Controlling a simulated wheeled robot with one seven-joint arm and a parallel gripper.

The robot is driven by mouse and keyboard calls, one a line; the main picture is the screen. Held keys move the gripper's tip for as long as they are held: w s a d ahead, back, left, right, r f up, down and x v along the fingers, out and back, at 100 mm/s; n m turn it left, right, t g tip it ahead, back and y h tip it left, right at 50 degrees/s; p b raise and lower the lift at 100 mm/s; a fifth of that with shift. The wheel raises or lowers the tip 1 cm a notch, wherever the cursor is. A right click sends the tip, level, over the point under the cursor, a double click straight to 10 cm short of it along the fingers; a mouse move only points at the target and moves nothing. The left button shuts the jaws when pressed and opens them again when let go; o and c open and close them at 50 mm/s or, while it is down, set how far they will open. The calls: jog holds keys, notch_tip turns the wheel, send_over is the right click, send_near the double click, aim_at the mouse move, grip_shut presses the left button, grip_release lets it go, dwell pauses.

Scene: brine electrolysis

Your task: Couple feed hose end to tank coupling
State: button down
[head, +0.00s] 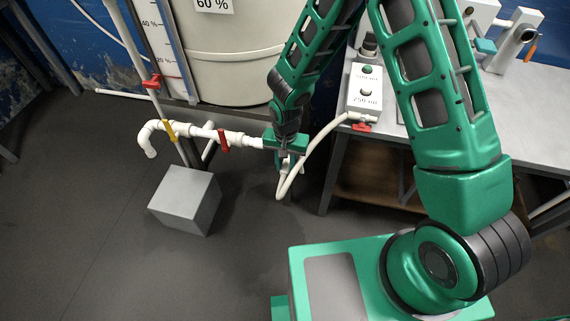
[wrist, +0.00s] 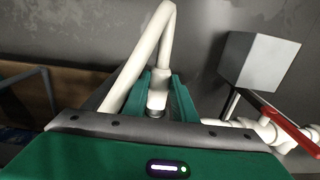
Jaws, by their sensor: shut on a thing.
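My green gripper (head: 288,160) is shut on the white end of the feed hose (wrist: 157,92), which sits between its two fingers in the wrist view. A metal ring shows at the base of the hose end there. In the head view the feed hose (head: 312,158) loops below my gripper and rises to the bench. The tank coupling is the white pipe end (head: 252,142) just left of my gripper. My gripper partly hides where pipe and hose end come close, so I cannot tell whether they touch.
The white pipe carries a red valve handle (head: 222,140) and a yellow one (head: 170,130). A grey block (head: 185,198) stands below it. The large tank (head: 235,75) is behind, and the bench (head: 415,135) with a labelled box (head: 366,88) is at right.

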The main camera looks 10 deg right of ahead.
jog(key=c, duration=1.4)
grip_release()
jog(key=shift+w+d, duration=0.1)
jog(key=shift+r, duration=0.1)
notch_tip(320, 180, up, 10)
jog(key=r, duration=0.1)
jog(key=s+d+r+m+h, duration=0.1)
jog(key=s+d+r, duration=0.2)
jog(key=d+r, duration=0.7)
jog(key=s+d+r+h, duration=0.1)
jog(key=s+d+r, duration=0.35)
jog(key=d, duration=0.95)
jog(key=s+d+r, duration=0.2)
jog(key=s+d, duration=0.1)
jog(key=s, duration=0.3)
jog(key=s+d+r+m+y, duration=0.1)
jog(key=s+d+r, duration=0.2)
jog(key=s, duration=0.2)
jog(key=s+d+r+y, duration=0.1)
jog(key=s+d+r, duration=0.2)
jog(key=s, duration=0.3)
jog(key=shift+s+d+r, duration=0.25)
jog(key=shift+s+d, duration=0.1)
jog(key=shift+d, duration=0.05)
